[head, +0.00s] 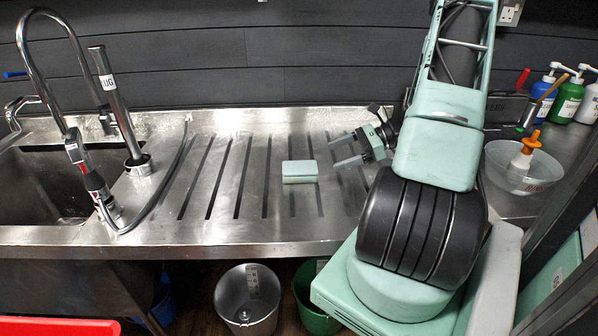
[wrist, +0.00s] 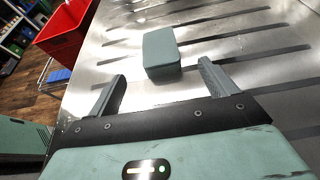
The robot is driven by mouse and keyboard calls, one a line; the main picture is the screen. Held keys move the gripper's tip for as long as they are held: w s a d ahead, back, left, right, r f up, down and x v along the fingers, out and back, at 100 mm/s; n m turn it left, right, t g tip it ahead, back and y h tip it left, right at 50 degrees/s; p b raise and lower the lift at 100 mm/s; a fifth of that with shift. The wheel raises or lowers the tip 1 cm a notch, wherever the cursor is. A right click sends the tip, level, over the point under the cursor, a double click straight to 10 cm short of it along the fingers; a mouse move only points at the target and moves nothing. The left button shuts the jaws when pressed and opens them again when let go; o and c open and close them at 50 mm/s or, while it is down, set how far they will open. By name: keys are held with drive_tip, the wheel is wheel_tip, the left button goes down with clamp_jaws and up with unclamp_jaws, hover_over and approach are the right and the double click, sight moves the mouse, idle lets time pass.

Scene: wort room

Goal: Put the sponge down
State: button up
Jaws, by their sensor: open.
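The sponge (head: 300,171) is a pale green block lying on the ribbed steel drainboard (head: 235,225) in the head view. It also shows in the wrist view (wrist: 161,54), just beyond my fingertips. My gripper (head: 340,154) is open and empty, to the right of the sponge in the head view. In the wrist view, my gripper (wrist: 160,80) has its two fingers spread wide. The sponge sits ahead of the gap between them and looks apart from both fingers.
A sink (head: 55,185) with a tall tap (head: 78,150) is at the left. A clear bowl (head: 520,168) and several pump bottles (head: 566,99) stand at the right. Buckets (head: 247,298) stand on the floor below. The drainboard around the sponge is clear.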

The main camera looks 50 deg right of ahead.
sight(305, 167)
drive_tip(key=p+x, duration=0.1)
drive_tip(key=x, duration=1.1)
drive_tip(key=shift+f, duration=0.15)
drive_tip(key=c, duration=1.1)
drive_tip(key=shift+d, duration=0.1)
drive_tip(key=shift+c, duration=0.2)
